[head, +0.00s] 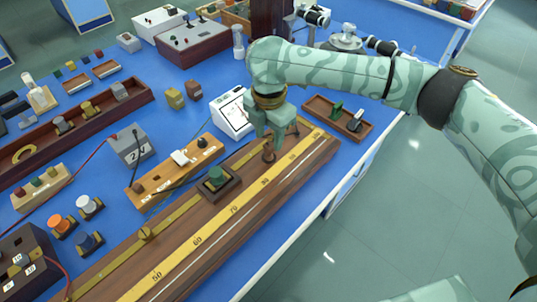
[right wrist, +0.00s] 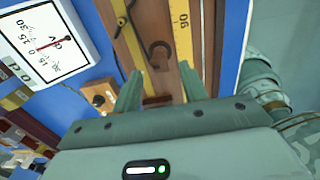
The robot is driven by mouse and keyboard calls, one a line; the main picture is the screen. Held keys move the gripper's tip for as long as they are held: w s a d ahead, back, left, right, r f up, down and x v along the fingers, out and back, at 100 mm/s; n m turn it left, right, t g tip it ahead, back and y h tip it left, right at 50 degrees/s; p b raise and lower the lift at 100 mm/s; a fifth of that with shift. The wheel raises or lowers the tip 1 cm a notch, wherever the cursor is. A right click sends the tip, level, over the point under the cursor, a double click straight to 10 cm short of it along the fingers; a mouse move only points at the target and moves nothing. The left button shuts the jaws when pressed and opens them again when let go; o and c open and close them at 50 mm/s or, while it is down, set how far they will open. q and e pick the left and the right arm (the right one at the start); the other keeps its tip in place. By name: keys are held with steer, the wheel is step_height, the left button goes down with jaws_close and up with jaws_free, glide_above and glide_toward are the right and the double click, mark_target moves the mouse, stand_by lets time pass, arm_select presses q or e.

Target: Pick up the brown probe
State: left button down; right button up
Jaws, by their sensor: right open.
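The brown probe (head: 268,156) is a small dark brown piece on the long wooden scale bench (head: 197,250), between its brass strip and its yellow scale. In the right wrist view the probe (right wrist: 160,56) shows ahead of the fingers with a dark curved top. My right gripper (head: 271,137) is directly above the probe in the head view, its fingers pointing down. In the right wrist view the right gripper (right wrist: 162,88) is open and its two fingers stand apart with the probe lined up between them. Whether the fingers touch it cannot be told. My left gripper is out of view.
A white meter (head: 232,113) stands left of the gripper. A brown tray (head: 338,117) with green and grey pieces lies to the right. A dark block with a green knob (head: 217,180) sits further along the bench. The blue table's edge (head: 295,237) runs close by.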

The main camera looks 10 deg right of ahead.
mark_target(269, 145)
step_height(269, 145, down, 5)
steer(key=b, duration=0.2)
steer(key=shift+w+b, duration=0.1)
steer(key=shift+b, duration=0.2)
steer(key=shift+r, duration=0.2)
jaws_close()
